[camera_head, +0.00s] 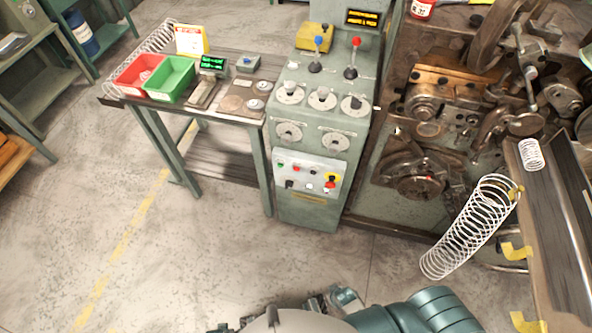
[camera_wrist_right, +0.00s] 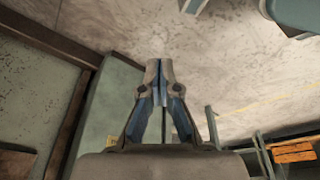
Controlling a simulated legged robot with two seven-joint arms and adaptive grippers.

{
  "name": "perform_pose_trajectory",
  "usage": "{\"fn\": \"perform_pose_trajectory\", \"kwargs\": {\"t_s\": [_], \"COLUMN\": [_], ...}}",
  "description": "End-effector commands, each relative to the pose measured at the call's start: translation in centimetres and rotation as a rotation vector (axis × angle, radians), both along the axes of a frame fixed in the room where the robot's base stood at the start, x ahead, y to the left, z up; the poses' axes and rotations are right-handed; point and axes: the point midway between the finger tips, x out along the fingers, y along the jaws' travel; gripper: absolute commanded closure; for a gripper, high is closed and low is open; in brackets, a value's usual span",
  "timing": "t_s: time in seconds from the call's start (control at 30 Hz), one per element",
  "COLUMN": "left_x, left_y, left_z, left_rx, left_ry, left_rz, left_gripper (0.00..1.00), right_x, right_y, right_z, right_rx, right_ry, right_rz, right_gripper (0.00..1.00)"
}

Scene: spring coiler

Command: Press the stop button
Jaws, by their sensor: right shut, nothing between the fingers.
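The control cabinet (camera_head: 310,196) stands upright at centre in the head view. Its low pale panel (camera_head: 308,176) carries several small buttons. One red button (camera_head: 297,169) is at the upper middle, and a red button on a yellow surround (camera_head: 331,181) is at the right. I cannot read which is labelled stop. My right gripper (camera_wrist_right: 159,70) is shut and empty in the wrist view, its fingertips together and touching nothing visible. In the head view, parts of my arm show low at the bottom, apart from the panel. My left gripper is not clearly seen.
A side table holds a red bin (camera_head: 140,76), a green bin (camera_head: 170,78) and small devices. Levers (camera_head: 317,55) rise from the cabinet's top. The coiling machine (camera_head: 425,150) and a large spring (camera_head: 470,228) are at right. The floor before the cabinet is clear.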

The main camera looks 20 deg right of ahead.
Motion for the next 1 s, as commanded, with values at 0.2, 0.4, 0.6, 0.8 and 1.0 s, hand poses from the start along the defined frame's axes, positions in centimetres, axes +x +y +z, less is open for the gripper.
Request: {"fn": "perform_pose_trajectory", "kwargs": {"t_s": [0.2, 0.4, 0.6, 0.8, 1.0], "left_x": [1.9, 3.2, 3.8, 3.6, 3.0], "left_y": [-0.2, -0.3, -0.3, -0.2, 0.0], "left_z": [2.8, 6.2, 10.2, 14.4, 17.5], "left_rx": [-0.002, -0.004, -0.005, -0.004, -0.005], "left_ry": [-0.019, -0.031, -0.042, -0.052, -0.058], "left_rz": [0.005, 0.008, 0.012, 0.016, 0.019], "left_gripper": [0.37, 0.37, 0.37, 0.37, 0.37], "right_x": [9.5, 18.1, 25.3, 29.9, 31.4], "right_y": [1.4, 2.9, 4.5, 6.5, 7.8], "right_z": [2.1, 6.7, 13.3, 20.9, 26.3], "right_rx": [0.001, -0.011, -0.037, -0.072, -0.104], "right_ry": [-0.307, -0.636, -0.985, -1.329, -1.565], "right_rz": [0.044, 0.097, 0.159, 0.222, 0.269], "right_gripper": [1.0, 1.0, 1.0, 1.0, 1.0]}}
